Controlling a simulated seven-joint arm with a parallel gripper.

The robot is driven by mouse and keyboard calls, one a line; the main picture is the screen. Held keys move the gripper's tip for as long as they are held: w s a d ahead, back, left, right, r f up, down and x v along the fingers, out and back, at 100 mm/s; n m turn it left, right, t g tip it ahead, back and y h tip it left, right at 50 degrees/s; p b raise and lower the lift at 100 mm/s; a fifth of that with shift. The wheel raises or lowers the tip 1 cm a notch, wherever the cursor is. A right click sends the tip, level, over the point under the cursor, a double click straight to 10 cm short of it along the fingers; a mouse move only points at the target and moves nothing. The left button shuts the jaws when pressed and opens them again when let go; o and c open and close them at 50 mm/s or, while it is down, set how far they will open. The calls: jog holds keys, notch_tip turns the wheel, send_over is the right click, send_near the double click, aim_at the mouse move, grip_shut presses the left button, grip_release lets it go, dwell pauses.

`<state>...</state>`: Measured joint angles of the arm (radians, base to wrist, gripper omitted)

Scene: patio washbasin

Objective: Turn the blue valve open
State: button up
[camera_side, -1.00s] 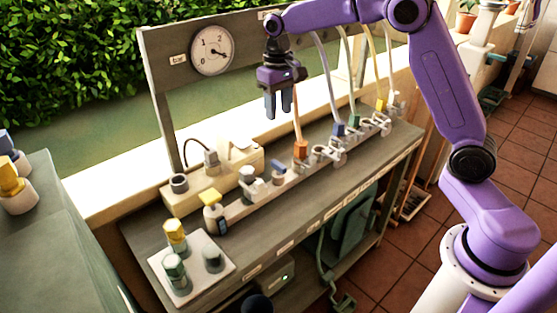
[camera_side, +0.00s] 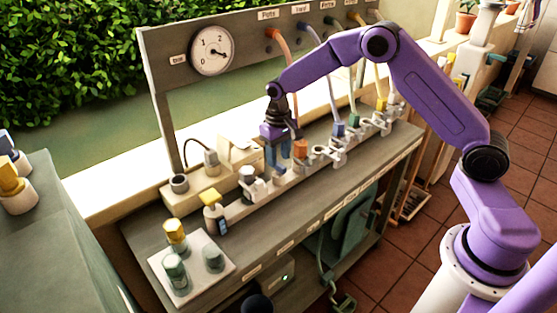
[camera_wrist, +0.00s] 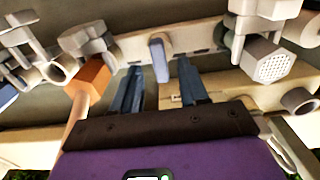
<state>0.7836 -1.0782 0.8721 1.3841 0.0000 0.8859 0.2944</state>
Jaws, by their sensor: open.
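The blue valve's lever (camera_wrist: 160,58) shows in the wrist view as a rounded blue-grey handle on the pale manifold. It lies between my two finger tips, with a gap on each side. My gripper (camera_side: 278,162) is open and points down over the manifold in the side view. It also shows in the wrist view (camera_wrist: 160,80), its dark blue fingers on either side of the lever. In the side view the fingers mostly hide the lever. I cannot tell how deep the fingers reach around it.
An orange connector (camera_side: 300,149) with a hose stands close to the right of my gripper. A blue hose connector (camera_side: 339,130) is farther right. A white-capped fitting (camera_side: 247,176) stands close left. A round gauge (camera_side: 211,51) is on the back panel. The bench front (camera_side: 290,222) is clear.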

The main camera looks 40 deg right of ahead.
jog(key=shift+f, duration=1.1)
grip_shut()
